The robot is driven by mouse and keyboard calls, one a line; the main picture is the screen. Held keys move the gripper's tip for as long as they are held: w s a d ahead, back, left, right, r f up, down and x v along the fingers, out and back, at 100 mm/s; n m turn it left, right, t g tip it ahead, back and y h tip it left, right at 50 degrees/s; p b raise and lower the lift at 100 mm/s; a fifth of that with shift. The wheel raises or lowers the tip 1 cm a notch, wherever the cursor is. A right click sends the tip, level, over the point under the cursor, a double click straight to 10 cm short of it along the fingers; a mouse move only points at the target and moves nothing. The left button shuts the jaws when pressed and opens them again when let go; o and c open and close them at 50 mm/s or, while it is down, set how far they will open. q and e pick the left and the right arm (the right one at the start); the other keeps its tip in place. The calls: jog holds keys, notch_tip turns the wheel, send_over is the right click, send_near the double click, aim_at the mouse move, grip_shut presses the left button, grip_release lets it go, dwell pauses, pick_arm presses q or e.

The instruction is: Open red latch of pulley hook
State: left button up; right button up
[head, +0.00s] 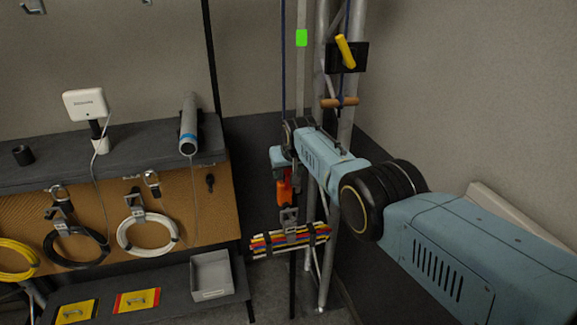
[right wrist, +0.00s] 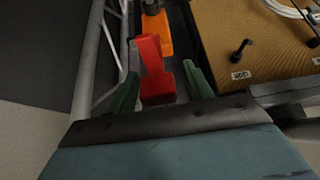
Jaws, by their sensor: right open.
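The pulley hook has an orange body (head: 284,193), hanging beside the metal truss in the head view. Its red latch (head: 288,176) is small there and partly hidden by my right gripper (head: 281,168). In the right wrist view the red latch (right wrist: 152,68) lies between the two green fingers of my right gripper (right wrist: 159,82), with a finger on each side. The fingers are open, and the orange body (right wrist: 157,36) shows beyond the latch. I cannot tell whether either finger touches the latch. My left gripper is not in view.
A strapped bundle of coloured cables (head: 290,240) hangs below the hook. The truss (head: 338,130) stands close on the right, with a yellow-handled fitting (head: 345,51). A workbench (head: 115,158) and pegboard with coiled cables (head: 146,234) are at left.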

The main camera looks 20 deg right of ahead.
jog(key=shift+r+p, duration=0.35)
jog(key=shift+p, duration=0.3)
jog(key=p+v, duration=0.2)
jog(key=p, duration=0.2)
jog(key=shift+s+r, duration=0.25)
jog(key=shift+r, duration=0.05)
jog(key=shift+s+r, duration=0.15)
jog(key=v, duration=0.9)
jog(key=shift+s+r, duration=0.15)
jog(key=shift+r, duration=0.1)
